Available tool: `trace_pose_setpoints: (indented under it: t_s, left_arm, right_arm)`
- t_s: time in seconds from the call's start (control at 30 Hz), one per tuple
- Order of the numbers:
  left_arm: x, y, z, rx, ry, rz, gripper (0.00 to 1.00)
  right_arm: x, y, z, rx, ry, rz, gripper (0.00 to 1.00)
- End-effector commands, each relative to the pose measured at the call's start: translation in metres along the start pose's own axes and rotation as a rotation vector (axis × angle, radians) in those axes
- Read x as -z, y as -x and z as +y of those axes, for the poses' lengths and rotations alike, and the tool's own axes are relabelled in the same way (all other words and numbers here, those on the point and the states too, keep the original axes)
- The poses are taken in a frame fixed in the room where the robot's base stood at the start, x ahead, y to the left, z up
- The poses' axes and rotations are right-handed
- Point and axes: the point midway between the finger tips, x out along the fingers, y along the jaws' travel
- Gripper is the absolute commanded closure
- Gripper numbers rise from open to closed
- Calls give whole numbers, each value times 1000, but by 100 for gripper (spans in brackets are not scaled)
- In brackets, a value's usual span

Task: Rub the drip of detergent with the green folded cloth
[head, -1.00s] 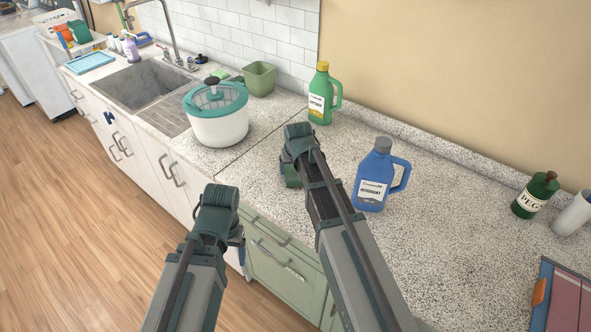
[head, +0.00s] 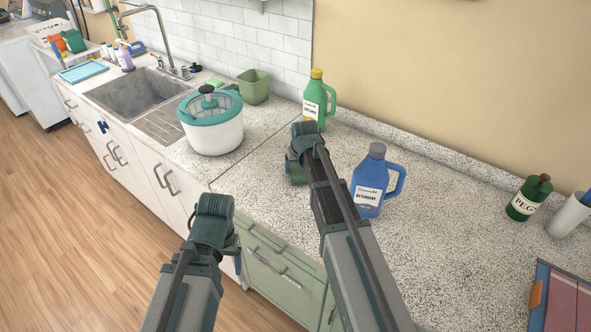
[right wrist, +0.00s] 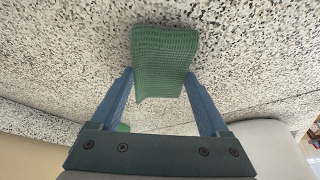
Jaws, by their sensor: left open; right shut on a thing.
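The green folded cloth (right wrist: 163,62) is between the blue fingers of my right gripper (right wrist: 161,85), which is shut on it, over the speckled counter. Whether the cloth touches the counter is unclear. In the head view my right gripper (head: 297,172) is over the counter, left of the blue detergent jug (head: 368,183), and its own body hides most of the cloth. My left gripper (head: 212,228) is low in front of the counter's front edge, open, with its fingers mostly hidden. I cannot make out a drip of detergent in either view.
A green jug with a yellow cap (head: 317,103) stands behind my right gripper. A white pot with a teal lid (head: 214,132) is to the left, near the sink (head: 138,95). A dark green bottle (head: 527,200) is at the right.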

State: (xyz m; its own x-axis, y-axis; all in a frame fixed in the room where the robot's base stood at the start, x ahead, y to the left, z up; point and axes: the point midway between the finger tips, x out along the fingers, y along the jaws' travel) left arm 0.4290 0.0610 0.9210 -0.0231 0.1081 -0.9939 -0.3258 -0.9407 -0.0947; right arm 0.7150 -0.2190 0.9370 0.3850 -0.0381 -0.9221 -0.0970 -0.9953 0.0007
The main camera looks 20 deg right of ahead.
Motion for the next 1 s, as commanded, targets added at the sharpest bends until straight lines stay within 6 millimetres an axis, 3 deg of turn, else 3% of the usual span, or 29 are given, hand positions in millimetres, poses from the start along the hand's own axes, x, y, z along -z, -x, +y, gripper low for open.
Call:
trace_pose_setpoints:
  t_s: [0.37, 0.67, 1.0]
  left_arm:
    - [0, 1, 0, 0, 0, 0, 23]
    - [0, 0, 0, 0, 0, 0, 23]
    - [0, 2, 0, 0, 0, 0, 23]
  right_arm:
    - [16, -6, 19, -2, 0, -1, 66]
    - [13, -5, 16, 0, 1, -2, 66]
    - [-4, 3, -4, 2, 1, -2, 66]
